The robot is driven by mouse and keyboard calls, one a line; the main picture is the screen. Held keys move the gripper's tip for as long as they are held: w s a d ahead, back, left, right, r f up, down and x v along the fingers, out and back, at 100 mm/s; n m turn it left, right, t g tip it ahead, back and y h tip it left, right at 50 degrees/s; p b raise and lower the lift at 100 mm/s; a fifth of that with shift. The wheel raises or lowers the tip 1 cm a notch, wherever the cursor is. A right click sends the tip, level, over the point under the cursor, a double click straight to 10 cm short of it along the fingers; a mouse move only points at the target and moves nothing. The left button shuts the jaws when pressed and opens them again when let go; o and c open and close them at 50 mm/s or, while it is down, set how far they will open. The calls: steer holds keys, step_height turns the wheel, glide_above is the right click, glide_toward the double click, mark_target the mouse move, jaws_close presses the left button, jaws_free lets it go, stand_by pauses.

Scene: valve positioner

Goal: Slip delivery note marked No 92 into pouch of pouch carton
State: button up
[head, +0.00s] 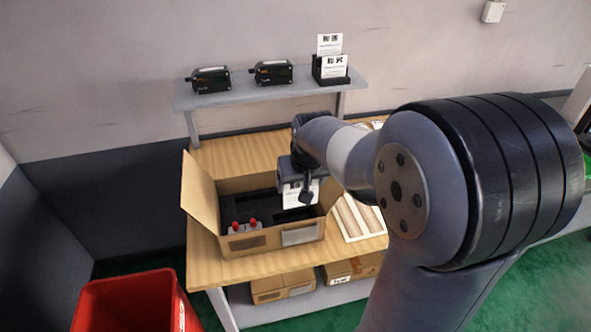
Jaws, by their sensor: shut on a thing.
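A white card with dark print (293,192) hangs below my gripper (298,178), which is shut on it; the number on the card is too small to read. The open pouch carton (274,245) stands on the wooden table, with its left flap raised. A pale pouch (300,234) is on the right part of the carton's front face. In this view the card appears above and behind the pouch, apart from it, over the carton's inside. Black inserts and a grey part with two red caps (244,226) show in the carton. My arm hides the right side of the table.
A rear shelf (240,97) bears two black devices (210,80) (272,72) and a black holder with white cards (331,72). A slatted wooden piece (358,218) lies right of the carton. Smaller cartons (283,287) sit below; a red bin (128,303) stands front left.

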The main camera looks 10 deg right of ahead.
mark_target(301, 205)
step_height(301, 205, down, 8)
steer(key=b, duration=0.6)
steer(key=shift+r, duration=0.25)
steer(key=shift+s+f, duration=0.1)
stand_by(1.3)
steer(key=shift+f+b, duration=0.4)
steer(key=shift+f+b, duration=1.8)
steer(key=shift+f, duration=0.35)
steer(key=o, duration=0.9)
steer(key=shift+r, duration=0.1)
steer(key=v, duration=1)
steer(key=shift+s+r, duration=0.25)
steer(key=shift+f, duration=0.1)
